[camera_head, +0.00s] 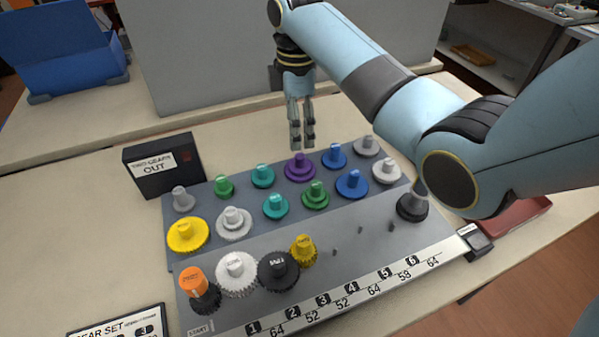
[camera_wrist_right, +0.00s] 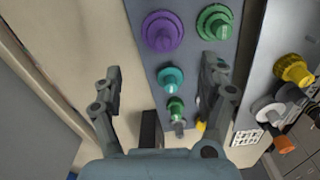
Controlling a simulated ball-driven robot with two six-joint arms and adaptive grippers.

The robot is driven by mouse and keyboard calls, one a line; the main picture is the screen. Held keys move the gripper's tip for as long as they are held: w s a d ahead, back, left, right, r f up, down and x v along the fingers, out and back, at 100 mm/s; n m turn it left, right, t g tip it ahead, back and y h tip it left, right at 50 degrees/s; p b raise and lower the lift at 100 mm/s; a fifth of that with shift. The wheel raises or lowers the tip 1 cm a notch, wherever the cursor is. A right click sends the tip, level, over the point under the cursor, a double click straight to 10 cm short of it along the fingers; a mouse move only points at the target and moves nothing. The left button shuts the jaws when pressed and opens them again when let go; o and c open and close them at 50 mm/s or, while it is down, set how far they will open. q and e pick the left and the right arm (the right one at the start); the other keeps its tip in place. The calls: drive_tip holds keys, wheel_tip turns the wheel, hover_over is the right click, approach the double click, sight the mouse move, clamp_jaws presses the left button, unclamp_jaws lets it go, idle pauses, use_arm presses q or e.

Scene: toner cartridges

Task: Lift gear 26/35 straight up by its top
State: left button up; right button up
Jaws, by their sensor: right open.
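My right gripper (camera_head: 303,142) hangs fingers down behind the back edge of the grey gear board (camera_head: 350,250), empty and apart from the gears. In the right wrist view its two fingers (camera_wrist_right: 160,74) are spread wide, with a teal gear (camera_wrist_right: 171,77) and a small green gear (camera_wrist_right: 175,108) seen in the gap. The purple gear (camera_head: 300,167) stands in the back row just in front of the gripper. It also shows in the wrist view (camera_wrist_right: 162,31). Which gear is 26/35 I cannot tell, as the small gear markings are not readable. My left gripper is not in view.
Blue gears (camera_head: 352,184), a yellow gear (camera_head: 187,236) and other knobbed gears stand close together. The front row holds a white gear (camera_head: 236,273) and a black gear (camera_head: 278,270), with bare pins to their right. A black box (camera_head: 163,166) stands at back left.

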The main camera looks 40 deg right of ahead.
sight(300, 156)
wheel_tip(300, 156, down, 4)
drive_tip(key=shift+f, duration=0.25)
drive_tip(key=f, duration=0.5)
drive_tip(key=shift+s+d, duration=0.15)
drive_tip(key=shift+s, duration=0.15)
drive_tip(key=c, duration=1.3)
drive_tip(key=shift+o, duration=0.2)
